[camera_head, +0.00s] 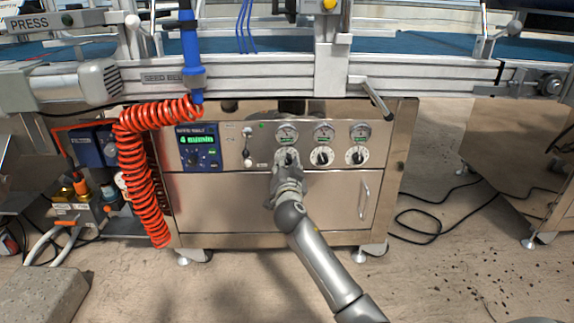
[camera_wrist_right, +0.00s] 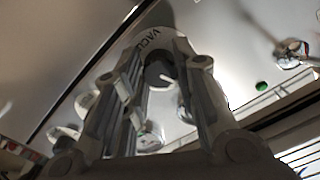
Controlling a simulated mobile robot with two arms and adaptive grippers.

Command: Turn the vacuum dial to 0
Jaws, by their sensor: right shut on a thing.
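The vacuum dial (camera_wrist_right: 158,72) has a dark knob with a pale pointer mark and a white ring lettered "VACU…" in the right wrist view. My right gripper (camera_wrist_right: 162,62) has its two fingers on either side of this knob and is shut on it. In the head view, my right gripper (camera_head: 287,162) is at the leftmost of three dials on the steel front panel and covers most of it. The number the pointer stands at cannot be read. My left gripper is not in view.
Two more dials (camera_head: 322,156) (camera_head: 357,156) sit close to the right, below round gauges (camera_head: 323,132). Left are a toggle switch (camera_head: 248,160) and a blue display unit (camera_head: 199,147). A red coiled hose (camera_head: 150,190) hangs farther left. A door handle (camera_head: 364,200) sticks out below.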

